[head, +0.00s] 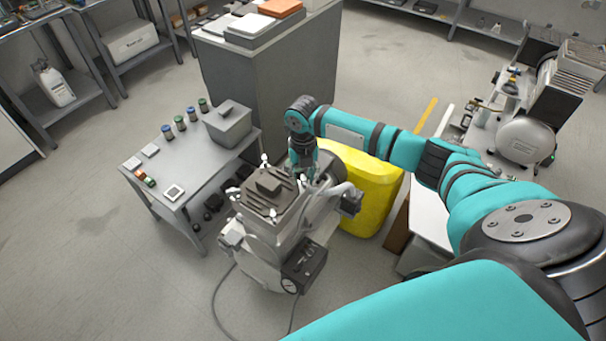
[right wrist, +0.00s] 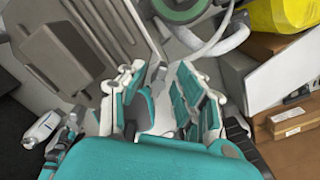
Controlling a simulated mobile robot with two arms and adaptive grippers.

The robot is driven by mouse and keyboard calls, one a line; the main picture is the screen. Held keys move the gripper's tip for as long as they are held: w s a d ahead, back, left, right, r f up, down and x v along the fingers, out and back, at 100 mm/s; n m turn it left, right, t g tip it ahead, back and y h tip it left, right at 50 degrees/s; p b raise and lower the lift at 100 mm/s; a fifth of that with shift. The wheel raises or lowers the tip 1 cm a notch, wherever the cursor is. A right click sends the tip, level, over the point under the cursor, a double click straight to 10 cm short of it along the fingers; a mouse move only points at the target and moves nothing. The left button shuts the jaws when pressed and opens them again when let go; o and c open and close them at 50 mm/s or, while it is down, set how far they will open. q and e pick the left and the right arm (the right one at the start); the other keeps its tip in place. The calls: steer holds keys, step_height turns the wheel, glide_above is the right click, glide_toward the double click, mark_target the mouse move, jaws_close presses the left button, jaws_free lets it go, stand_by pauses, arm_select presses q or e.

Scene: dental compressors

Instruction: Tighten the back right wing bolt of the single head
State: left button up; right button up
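The compressor's single head (head: 268,190) is a grey finned block on top of the compressor in the middle of the head view. Small pale wing bolts show at its corners, one at the back left (head: 265,159) and one at the front (head: 272,213). My right gripper (head: 303,176) points down at the head's back right corner and mostly hides the bolt there. In the right wrist view the gripper's teal fingers (right wrist: 163,100) are apart, beside the finned head (right wrist: 85,45). I cannot tell whether they touch the bolt. My left gripper is out of view.
A grey side table (head: 190,180) with several small jars and a grey box (head: 228,122) stands left of the compressor. A yellow bin (head: 365,190) is close behind on the right, under my right arm. A tall grey cabinet (head: 270,75) stands behind. Floor at front left is clear except a hose.

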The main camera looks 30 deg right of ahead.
jaws_close()
stand_by(0.5)
steer(key=m+p, duration=0.2)
steer(key=shift+r+m+p, duration=0.2)
steer(key=shift+m+p, duration=0.1)
steer(key=m+p, duration=0.3)
steer(key=m, duration=0.1)
steer(key=shift+s+d, duration=0.1)
steer(key=m+p, duration=0.4)
steer(key=m, duration=0.2)
steer(key=shift+s+d+m, duration=0.1)
steer(key=shift+s+m, duration=0.05)
steer(key=shift+m, duration=0.25)
steer(key=shift+s+f+m+p, duration=0.15)
steer(key=shift+m+p, duration=1.15)
steer(key=shift+m, duration=1)
